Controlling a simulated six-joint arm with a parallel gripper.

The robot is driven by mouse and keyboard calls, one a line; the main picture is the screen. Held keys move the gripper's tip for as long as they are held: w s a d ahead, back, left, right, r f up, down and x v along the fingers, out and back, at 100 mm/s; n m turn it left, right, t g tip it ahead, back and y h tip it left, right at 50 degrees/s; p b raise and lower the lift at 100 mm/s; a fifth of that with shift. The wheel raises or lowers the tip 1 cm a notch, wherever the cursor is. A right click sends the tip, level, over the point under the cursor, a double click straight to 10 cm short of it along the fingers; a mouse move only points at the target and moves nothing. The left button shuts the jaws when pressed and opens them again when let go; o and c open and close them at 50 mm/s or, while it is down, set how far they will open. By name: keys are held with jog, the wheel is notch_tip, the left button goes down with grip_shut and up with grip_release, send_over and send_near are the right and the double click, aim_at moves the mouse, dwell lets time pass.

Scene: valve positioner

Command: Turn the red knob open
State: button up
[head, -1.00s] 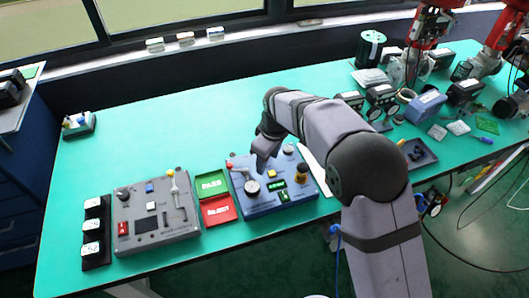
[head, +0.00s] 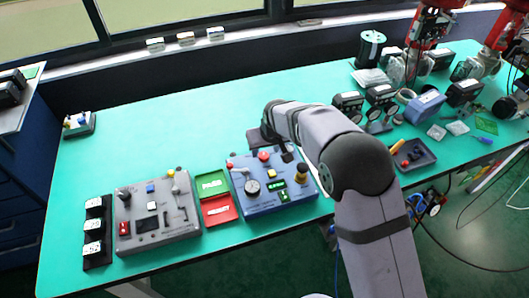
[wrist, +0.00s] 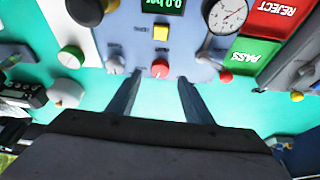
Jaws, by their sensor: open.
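The red knob (wrist: 160,69) is round with a pale mark and sits on the face of the blue-grey valve positioner (wrist: 150,15). In the head view the red knob (head: 263,157) shows at the back edge of the positioner (head: 270,204). My gripper (wrist: 160,80) is open, and in the wrist view its two fingertips lie either side of the red knob with gaps. I cannot tell how far the tips are above the panel. In the head view my gripper (head: 286,152) is just right of the knob, partly hidden by my wrist.
A yellow button (wrist: 161,33) and green display are close. Green PASS (head: 211,184) and red REJECT (head: 218,210) trays stand left of the positioner.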

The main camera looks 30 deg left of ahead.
aim_at(264, 155)
jog(key=shift+p+x, duration=0.65)
jog(key=shift+x, duration=1.85)
jog(key=c, duration=1.1)
